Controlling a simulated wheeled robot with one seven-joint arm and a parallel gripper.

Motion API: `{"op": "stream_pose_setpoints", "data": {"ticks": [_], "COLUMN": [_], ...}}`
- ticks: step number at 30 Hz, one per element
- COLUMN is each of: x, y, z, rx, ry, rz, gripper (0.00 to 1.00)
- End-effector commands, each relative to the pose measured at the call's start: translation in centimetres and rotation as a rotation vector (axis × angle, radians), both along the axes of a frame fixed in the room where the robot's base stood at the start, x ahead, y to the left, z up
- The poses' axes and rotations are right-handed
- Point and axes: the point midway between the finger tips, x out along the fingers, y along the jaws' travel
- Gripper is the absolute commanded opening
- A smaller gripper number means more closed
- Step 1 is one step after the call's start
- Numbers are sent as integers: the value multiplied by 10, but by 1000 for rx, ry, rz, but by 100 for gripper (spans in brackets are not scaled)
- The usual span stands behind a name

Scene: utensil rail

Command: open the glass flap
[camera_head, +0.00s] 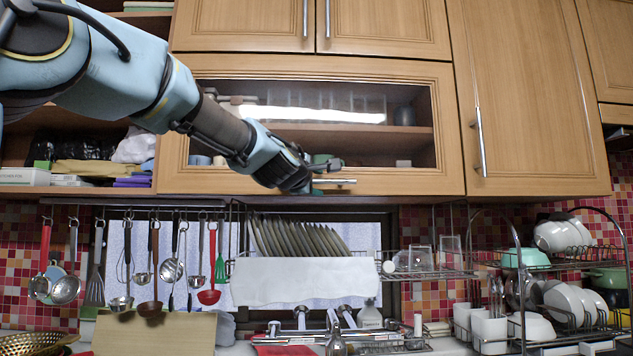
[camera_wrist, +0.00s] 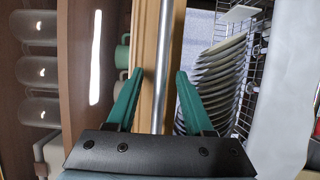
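The glass flap (camera_head: 415,180) is a wood-framed cabinet door with a glass pane, in the middle of the head view. It looks closed, flush with the cabinet front. Its metal bar handle (camera_head: 345,181) runs along the bottom rail. My gripper (camera_head: 326,176) is at the left part of this handle. In the wrist view my gripper (camera_wrist: 160,75) is open, with its two green fingers apart. The handle (camera_wrist: 163,60) runs between them, with a gap on each side. The handle's left end is hidden behind the gripper in the head view.
A rack with upright plates (camera_head: 298,236) is below the flap. Utensils hang from a rail (camera_head: 140,208) at the left. A tall wooden door (camera_head: 535,100) is to the right, and upper cupboards (camera_head: 385,25) are above. An open shelf (camera_head: 75,170) is at the left.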

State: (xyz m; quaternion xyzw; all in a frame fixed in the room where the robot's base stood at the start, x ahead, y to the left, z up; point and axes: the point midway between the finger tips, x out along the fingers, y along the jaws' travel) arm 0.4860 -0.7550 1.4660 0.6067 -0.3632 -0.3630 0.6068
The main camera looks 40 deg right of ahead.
Motion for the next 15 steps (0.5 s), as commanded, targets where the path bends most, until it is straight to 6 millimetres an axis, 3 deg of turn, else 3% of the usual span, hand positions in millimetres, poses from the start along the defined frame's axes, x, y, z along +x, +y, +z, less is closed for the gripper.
{"op": "stream_pose_setpoints", "data": {"ticks": [2, 13, 15], "x": [0, 0, 0], "y": [0, 0, 0], "z": [0, 0, 0], "rx": [0, 0, 0], "ry": [0, 0, 0], "rz": [0, 0, 0], "gripper": [42, 0, 0]}}
